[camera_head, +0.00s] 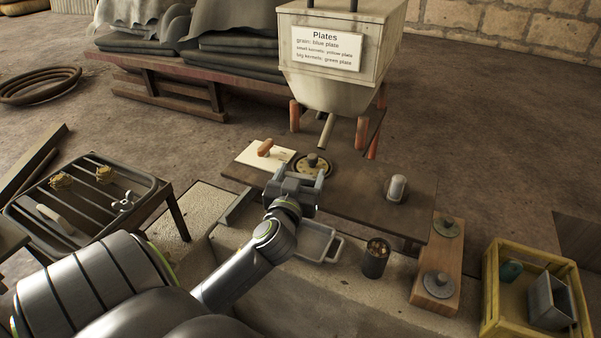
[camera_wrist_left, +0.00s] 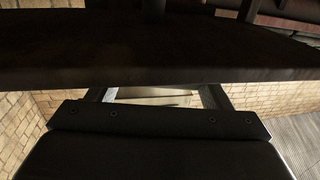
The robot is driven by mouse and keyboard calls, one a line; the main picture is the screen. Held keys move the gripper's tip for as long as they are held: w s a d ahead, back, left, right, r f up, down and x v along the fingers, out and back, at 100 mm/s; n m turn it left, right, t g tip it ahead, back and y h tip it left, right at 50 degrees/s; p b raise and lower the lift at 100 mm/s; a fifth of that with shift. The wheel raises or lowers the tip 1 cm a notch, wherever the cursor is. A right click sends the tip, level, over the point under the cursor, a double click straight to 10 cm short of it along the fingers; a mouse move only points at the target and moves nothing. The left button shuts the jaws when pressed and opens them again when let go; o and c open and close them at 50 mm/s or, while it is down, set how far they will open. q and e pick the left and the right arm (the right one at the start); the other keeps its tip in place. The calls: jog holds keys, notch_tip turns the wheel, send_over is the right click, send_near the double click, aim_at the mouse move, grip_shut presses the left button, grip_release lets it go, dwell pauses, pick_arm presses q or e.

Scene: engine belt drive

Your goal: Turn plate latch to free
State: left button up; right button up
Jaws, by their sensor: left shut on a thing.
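My left gripper (camera_head: 296,180) is at the front edge of the dark wooden bench, just in front of the round yellowish plate (camera_head: 301,170) with a grey knob (camera_head: 312,159). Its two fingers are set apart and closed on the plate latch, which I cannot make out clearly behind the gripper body. In the left wrist view the fingers (camera_wrist_left: 154,93) reach up to the dark underside of a board (camera_wrist_left: 150,65), which hides their tips. The latch's angle cannot be told. My right gripper is not in view.
A cream board (camera_head: 262,160) with an orange handle lies left of the plate. A grey tray (camera_head: 318,240), a dark can (camera_head: 375,258), a wooden block with discs (camera_head: 437,265) and a yellow crate (camera_head: 490,290) are nearby.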

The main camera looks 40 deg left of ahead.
pick_arm(q)
jog(key=shift+r+m+t+h, duration=0.1)
jog(key=shift+m+t+h, duration=0.6)
jog(key=shift+m+h, duration=0.5)
jog(key=shift+h, duration=0.4)
jog(key=o, duration=0.9)
jog(key=shift+v, duration=8.65)
